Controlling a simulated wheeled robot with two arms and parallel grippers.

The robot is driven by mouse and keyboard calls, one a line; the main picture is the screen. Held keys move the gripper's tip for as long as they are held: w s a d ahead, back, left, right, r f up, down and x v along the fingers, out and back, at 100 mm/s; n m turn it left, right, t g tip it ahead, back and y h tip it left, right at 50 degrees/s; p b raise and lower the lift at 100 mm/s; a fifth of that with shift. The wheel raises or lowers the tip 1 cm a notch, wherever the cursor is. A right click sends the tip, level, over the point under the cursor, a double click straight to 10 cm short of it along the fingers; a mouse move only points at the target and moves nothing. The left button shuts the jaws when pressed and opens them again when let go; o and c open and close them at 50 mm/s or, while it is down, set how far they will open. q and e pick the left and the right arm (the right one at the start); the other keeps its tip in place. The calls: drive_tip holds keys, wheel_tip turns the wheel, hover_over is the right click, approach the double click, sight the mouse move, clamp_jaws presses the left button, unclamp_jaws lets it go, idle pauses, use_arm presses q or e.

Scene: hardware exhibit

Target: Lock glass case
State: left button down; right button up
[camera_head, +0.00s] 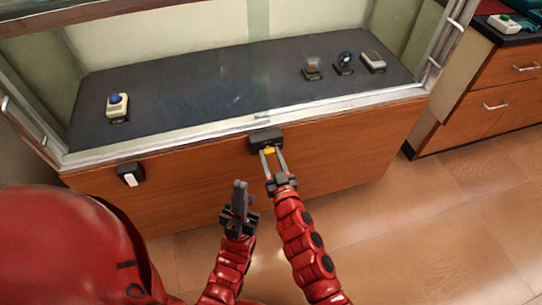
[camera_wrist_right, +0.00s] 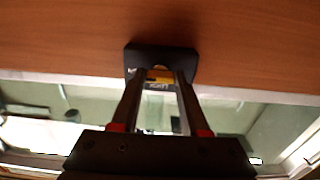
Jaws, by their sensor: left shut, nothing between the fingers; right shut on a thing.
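The glass case (camera_head: 215,134) has a silver frame, a dark display floor and a wooden front panel. A black lock box (camera_head: 266,135) is fixed at the top of that panel, and it also shows in the right wrist view (camera_wrist_right: 190,55). My right gripper (camera_head: 270,151) is at this box, its fingers closed on a small yellow piece (camera_head: 270,150) at the box's lower front. The yellow piece also shows between the fingers in the right wrist view (camera_wrist_right: 160,74). My left gripper (camera_head: 240,187) is shut and empty, lower and to the left, apart from the panel.
A black holder with a white piece (camera_head: 131,176) is on the panel at left. Inside the case stand a blue-topped device (camera_head: 117,106) and several small items at right, including a grey one (camera_head: 373,61). Wooden drawers (camera_head: 500,96) stand at right. The tiled floor (camera_head: 430,220) is clear.

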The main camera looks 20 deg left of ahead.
clamp_jaws()
drive_tip(key=shift+n, duration=0.3)
drive_tip(key=shift+n+b, duration=1)
drive_tip(key=shift+n, duration=7.6)
drive_tip(key=o, duration=0.9)
unclamp_jaws()
